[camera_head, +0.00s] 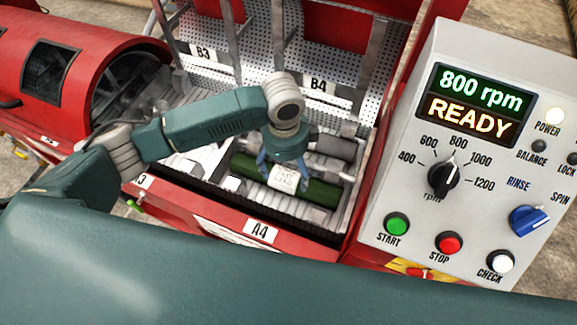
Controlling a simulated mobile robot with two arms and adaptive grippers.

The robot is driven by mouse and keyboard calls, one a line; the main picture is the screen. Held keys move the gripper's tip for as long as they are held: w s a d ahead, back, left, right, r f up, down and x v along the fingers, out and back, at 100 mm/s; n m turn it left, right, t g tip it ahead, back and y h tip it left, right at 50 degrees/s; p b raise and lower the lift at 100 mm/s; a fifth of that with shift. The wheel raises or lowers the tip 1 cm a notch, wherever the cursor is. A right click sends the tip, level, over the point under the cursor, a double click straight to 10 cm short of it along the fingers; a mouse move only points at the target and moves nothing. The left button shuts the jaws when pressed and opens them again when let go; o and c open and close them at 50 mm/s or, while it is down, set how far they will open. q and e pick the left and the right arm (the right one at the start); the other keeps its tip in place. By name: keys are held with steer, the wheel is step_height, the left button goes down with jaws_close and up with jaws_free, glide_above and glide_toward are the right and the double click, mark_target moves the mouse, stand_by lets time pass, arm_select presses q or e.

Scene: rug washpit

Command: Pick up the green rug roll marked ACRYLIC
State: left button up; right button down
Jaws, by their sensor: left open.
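A green rug roll (318,194) lies in the compartment above the A4 label, running left to right. A white label (283,179) is on its middle; its small print is too blurred to read surely. My left gripper (283,168) is open and points down over the middle of the roll. Its blue fingers stand apart at the left and right of the label. I cannot tell whether they touch the roll. The gripper hides part of the area behind the roll. My right gripper is not in view.
A grey roll (333,146) lies just behind the green one. Red and perforated metal walls (230,60) with B3 and B4 labels rise behind. A control panel (400,150) reading 800 rpm READY stands close on the right. A red drum machine (70,60) is at the left.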

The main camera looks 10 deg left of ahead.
mark_target(284, 179)
arm_select(q)
steer(key=shift+w+a+r, duration=0.25)
steer(key=shift+w+a, duration=0.2)
steer(key=shift+a, duration=0.2)
steer(key=shift+a+f, duration=0.1)
steer(key=shift+a, duration=0.05)
step_height(284, 179, down, 5)
steer(key=shift+r, duration=0.2)
steer(key=shift+f+p, duration=0.4)
steer(key=shift+f, duration=0.15)
step_height(284, 179, down, 4)
steer(key=shift+r+p, duration=0.15)
steer(key=shift+p, duration=0.2)
steer(key=shift+w+f, duration=0.1)
steer(key=shift+f, duration=0.35)
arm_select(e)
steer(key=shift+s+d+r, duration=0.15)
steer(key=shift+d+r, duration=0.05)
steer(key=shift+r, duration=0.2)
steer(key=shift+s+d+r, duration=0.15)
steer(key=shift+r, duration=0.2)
arm_select(q)
steer(key=shift+c, duration=0.3)
